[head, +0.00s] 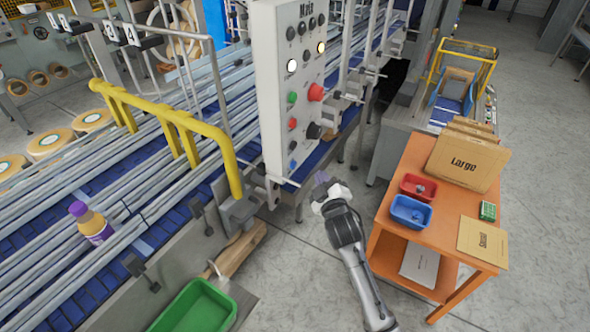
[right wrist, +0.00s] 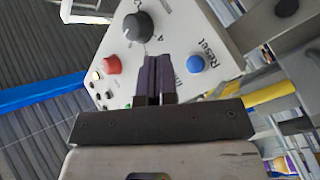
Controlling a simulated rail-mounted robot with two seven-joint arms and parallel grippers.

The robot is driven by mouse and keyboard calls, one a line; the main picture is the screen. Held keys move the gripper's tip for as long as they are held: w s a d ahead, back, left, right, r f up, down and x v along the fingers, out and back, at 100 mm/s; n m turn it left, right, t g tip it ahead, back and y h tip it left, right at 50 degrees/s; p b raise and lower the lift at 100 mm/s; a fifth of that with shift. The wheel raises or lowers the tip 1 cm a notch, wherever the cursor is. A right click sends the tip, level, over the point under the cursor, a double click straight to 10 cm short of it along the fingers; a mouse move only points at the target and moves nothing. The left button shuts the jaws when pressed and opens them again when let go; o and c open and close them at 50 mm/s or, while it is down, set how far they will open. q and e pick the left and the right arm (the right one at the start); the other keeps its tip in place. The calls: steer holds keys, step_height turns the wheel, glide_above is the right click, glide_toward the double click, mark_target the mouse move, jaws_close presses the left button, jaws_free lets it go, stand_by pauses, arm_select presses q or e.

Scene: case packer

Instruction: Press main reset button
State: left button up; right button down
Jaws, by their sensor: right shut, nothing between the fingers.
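The main control panel (head: 272,75) is a tall white box with "Main" at its top and lights, buttons and knobs on its face. A small blue button (head: 292,164) sits at its lower end. In the right wrist view, a blue button (right wrist: 195,63) stands beside the word "Reset", to the right of the fingers. My right gripper (head: 321,180) is shut and empty, below and right of the panel's lower end in the head view. Its dark fingertips (right wrist: 157,60) point at the panel face, between the blue button and a red one. Contact cannot be told. My left gripper is out of view.
A black knob (right wrist: 138,27) and a red button (right wrist: 112,64) are close to the fingers. A yellow rail (head: 175,115) and conveyor stand left of the panel. An orange cart (head: 395,190) with bins and cartons is at right. A green bin (head: 195,308) is below.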

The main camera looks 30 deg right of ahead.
mark_target(293, 165)
steer(key=w, duration=0.1)
steer(key=w+a, duration=0.1)
steer(key=w+a+b, duration=0.1)
steer(key=w, duration=0.1)
stand_by(0.8)
stand_by(0.7)
stand_by(0.7)
steer(key=shift+w+a, duration=0.15)
steer(key=shift+w, duration=0.2)
